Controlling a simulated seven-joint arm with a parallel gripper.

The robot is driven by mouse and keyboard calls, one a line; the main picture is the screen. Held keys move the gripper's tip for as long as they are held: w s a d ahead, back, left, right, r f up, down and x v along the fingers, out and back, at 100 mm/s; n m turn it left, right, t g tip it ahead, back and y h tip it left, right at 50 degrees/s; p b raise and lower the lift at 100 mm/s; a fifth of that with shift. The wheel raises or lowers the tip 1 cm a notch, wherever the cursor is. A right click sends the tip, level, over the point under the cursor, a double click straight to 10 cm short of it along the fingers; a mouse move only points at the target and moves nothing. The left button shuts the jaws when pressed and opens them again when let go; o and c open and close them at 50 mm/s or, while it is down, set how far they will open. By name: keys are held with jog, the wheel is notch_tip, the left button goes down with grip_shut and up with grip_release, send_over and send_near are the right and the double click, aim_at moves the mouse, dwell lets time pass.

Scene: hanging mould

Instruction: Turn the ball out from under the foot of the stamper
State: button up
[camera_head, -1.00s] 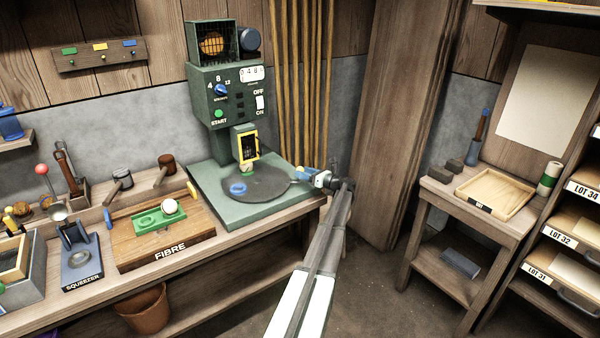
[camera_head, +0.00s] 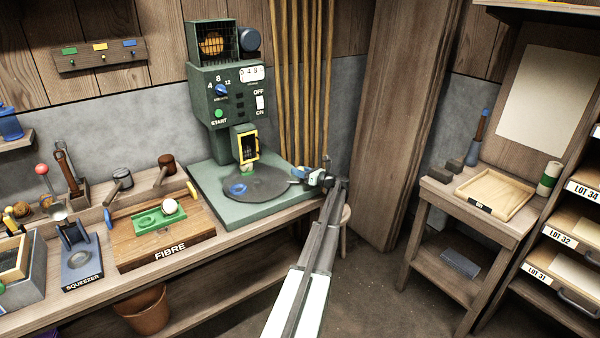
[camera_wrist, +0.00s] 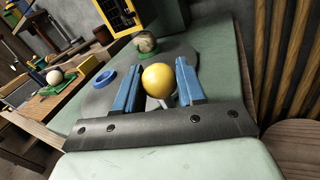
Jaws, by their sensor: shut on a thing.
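The stamper (camera_head: 222,95) is a green machine with a dark round turntable (camera_head: 265,187) on its base. A mottled ball (camera_wrist: 146,42) sits in a green cup (camera_wrist: 147,54) on the turntable's far side, by the stamper's yellow-framed foot (camera_wrist: 115,12). In the head view my gripper (camera_head: 298,175) is at the turntable's right edge.
An empty blue ring (camera_head: 237,188) sits on the turntable's left side. Left of the stamper, a wooden FIBRE board (camera_head: 165,232) carries a green holder and white ball (camera_head: 171,206). Upright poles (camera_head: 302,80) stand close behind my gripper. A stool (camera_head: 346,213) stands right of the bench.

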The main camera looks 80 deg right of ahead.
grip_shut()
jog(key=shift+a, duration=0.15)
jog(key=shift+w+a+m+g+h, duration=0.1)
jog(key=shift+a+m+g+h, duration=0.65)
jog(key=shift+a, duration=0.5)
jog(key=shift+w+a+m+g+h, duration=0.1)
jog(key=shift+a+m+g+h, duration=0.15)
jog(key=shift+a+m+h, duration=0.6)
jog(key=a+h, duration=0.1)
jog(key=a+g+h, duration=0.1)
jog(key=a, duration=0.1)
jog(key=shift+w+m, duration=0.2)
jog(key=shift+m, duration=0.2)
jog(key=w+a+m+g+h, duration=0.4)
jog(key=a+m+g, duration=0.1)
jog(key=a+g, duration=0.2)
jog(key=shift+a, duration=0.15)
jog(key=shift+w+f, duration=0.1)
jog(key=o, duration=0.7)
grip_release()
jog(key=shift+c, duration=0.2)
